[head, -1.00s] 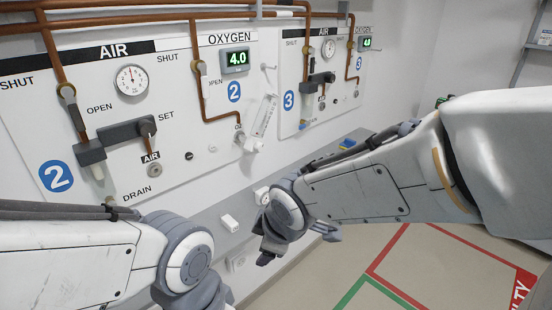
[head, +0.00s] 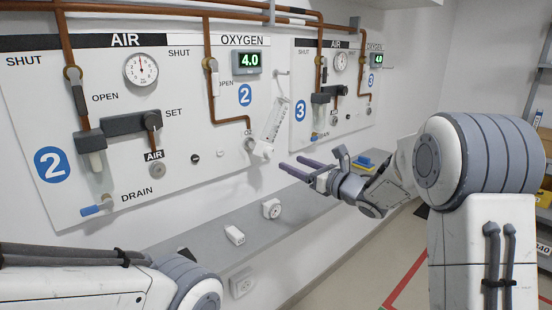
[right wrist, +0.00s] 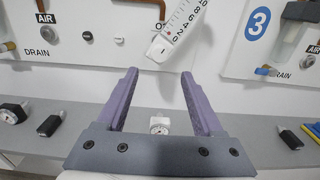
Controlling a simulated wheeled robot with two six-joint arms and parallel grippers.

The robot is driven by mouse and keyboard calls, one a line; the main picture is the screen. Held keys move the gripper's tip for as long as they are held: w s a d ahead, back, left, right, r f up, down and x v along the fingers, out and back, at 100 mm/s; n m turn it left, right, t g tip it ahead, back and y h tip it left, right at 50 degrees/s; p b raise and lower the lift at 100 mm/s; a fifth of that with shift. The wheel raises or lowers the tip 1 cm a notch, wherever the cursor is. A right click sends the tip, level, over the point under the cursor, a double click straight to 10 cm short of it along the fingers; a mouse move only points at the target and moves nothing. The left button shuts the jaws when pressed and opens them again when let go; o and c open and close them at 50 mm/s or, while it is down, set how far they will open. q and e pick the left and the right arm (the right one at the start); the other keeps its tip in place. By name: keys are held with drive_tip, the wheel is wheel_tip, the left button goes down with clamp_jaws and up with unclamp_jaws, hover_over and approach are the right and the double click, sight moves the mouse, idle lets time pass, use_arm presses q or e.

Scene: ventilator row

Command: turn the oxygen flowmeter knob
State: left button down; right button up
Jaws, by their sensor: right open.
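The oxygen flowmeter (head: 273,122) is a clear, tilted tube with a scale at the right edge of panel 2. Its white lower end (head: 262,149) sits by the oxygen outlet. In the right wrist view the scaled tube (right wrist: 184,22) is at the top, its white lower end (right wrist: 160,50) just beyond the fingertips. I cannot clearly make out the knob's shape there. My right gripper (head: 292,163) is open and empty, its purple fingers pointing at the wall, a little right of and below the flowmeter's lower end. My left arm shows at the lower left; its gripper is out of view.
A yellow and blue item (head: 364,160) lies farther along. Panel 2 has a blue drain handle (head: 97,209). Shelves stand at right.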

sight(272, 154)
drive_tip(key=p+x, duration=0.1)
drive_tip(key=x, duration=0.7)
drive_tip(key=shift+w+a+p, duration=0.15)
drive_tip(key=shift+w+p, duration=0.05)
drive_tip(key=shift+p, duration=0.1)
clamp_jaws()
